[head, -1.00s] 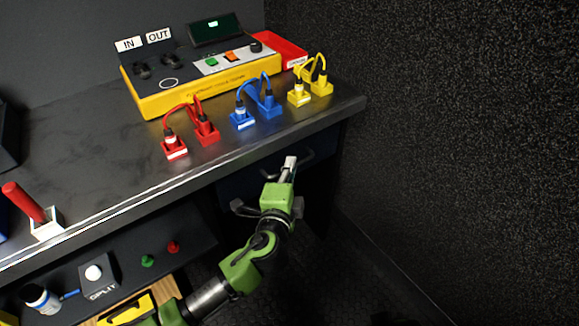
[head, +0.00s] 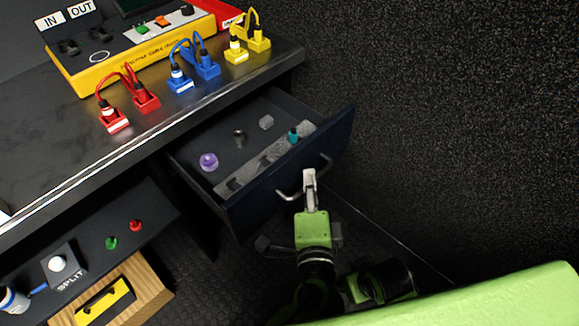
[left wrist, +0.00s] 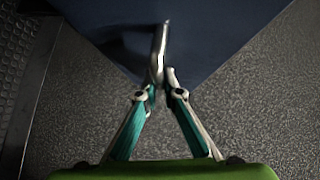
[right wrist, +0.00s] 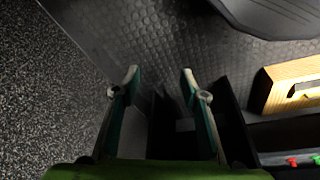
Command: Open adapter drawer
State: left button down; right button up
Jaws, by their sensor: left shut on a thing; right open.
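The adapter drawer (head: 230,210) is a dark blue drawer under the right end of the bench, and it stands pulled out in the head view. Inside lie a purple round piece (head: 208,161), a teal piece (head: 293,135), a dark metal piece (head: 239,135) and a grey piece (head: 266,122), with a grey speckled strip along the front. My left gripper (head: 309,176) is shut on the drawer's handle (head: 289,195). In the left wrist view its fingers (left wrist: 163,75) close on the handle against the blue front. My right gripper (right wrist: 158,80) is open and empty in the right wrist view.
On the bench stand a yellow cable tester (head: 130,60) and red (head: 128,105), blue (head: 195,68) and yellow (head: 250,45) cable pairs.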

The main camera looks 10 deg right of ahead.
pick_arm(q)
jog(key=shift+s+d, duration=0.55)
jog(key=shift+s, duration=0.2)
jog(key=shift+s+d, duration=0.5)
jog(key=shift+s, duration=0.2)
pick_arm(e)
jog(key=shift+v, duration=1.05)
jog(key=shift+w, duration=0.2)
pick_arm(q)
jog(key=c, duration=2.4)
grip_release()
jog(key=shift+c, duration=0.2)
jog(key=shift+s, duration=0.1)
jog(key=v, duration=1.2)
